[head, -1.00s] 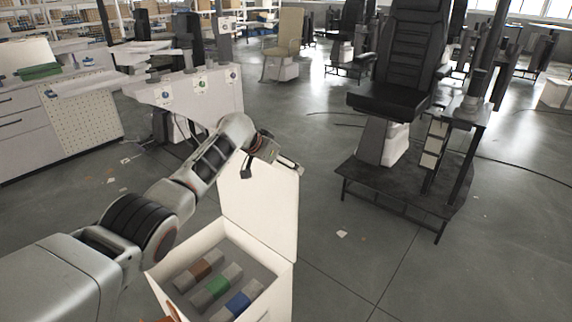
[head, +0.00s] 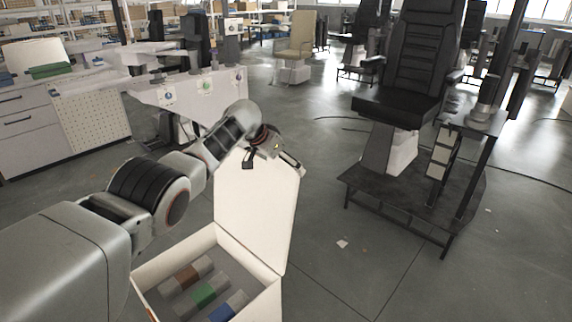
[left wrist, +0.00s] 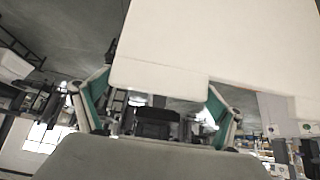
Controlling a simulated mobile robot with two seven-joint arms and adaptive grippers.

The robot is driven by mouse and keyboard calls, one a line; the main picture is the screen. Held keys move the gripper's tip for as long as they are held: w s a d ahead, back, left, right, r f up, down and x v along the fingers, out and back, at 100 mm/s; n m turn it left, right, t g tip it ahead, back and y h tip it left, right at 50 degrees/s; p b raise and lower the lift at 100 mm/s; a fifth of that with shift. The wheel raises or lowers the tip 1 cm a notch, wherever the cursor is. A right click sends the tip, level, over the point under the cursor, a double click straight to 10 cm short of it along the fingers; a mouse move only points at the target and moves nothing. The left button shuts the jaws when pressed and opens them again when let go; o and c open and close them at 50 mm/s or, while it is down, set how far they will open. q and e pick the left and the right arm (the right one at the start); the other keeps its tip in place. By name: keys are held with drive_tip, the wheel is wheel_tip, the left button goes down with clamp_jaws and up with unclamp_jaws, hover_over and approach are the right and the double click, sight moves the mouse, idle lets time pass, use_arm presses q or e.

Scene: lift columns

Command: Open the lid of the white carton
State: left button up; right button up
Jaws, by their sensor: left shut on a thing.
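The white carton (head: 262,306) stands at the bottom of the head view, with its lid (head: 255,208) standing up steeply at the far right side. The lid also fills the upper part of the left wrist view (left wrist: 215,40). Inside the carton lie grey items with brown (head: 187,276), green (head: 204,294) and blue (head: 222,313) bands. My left gripper (head: 274,161) is at the lid's upper edge and shut on the lid. Its teal-padded fingers show on either side in the left wrist view (left wrist: 155,105). My right gripper is out of view.
A black chair (head: 405,75) on a dark platform (head: 405,205) stands to the right. A white panelled bench (head: 200,95) is behind my arm, and a white cabinet (head: 35,130) is at the left. Grey floor (head: 340,275) is open right of the carton.

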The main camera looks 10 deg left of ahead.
use_arm(q)
drive_tip(key=shift+w+r, duration=0.2)
drive_tip(key=shift+r, duration=0.2)
drive_tip(key=o, duration=1.3)
drive_tip(key=shift+c, duration=0.2)
drive_tip(key=shift+s+f, duration=0.15)
drive_tip(key=shift+f, duration=0.05)
drive_tip(key=v, duration=1.2)
drive_tip(key=shift+r, duration=0.15)
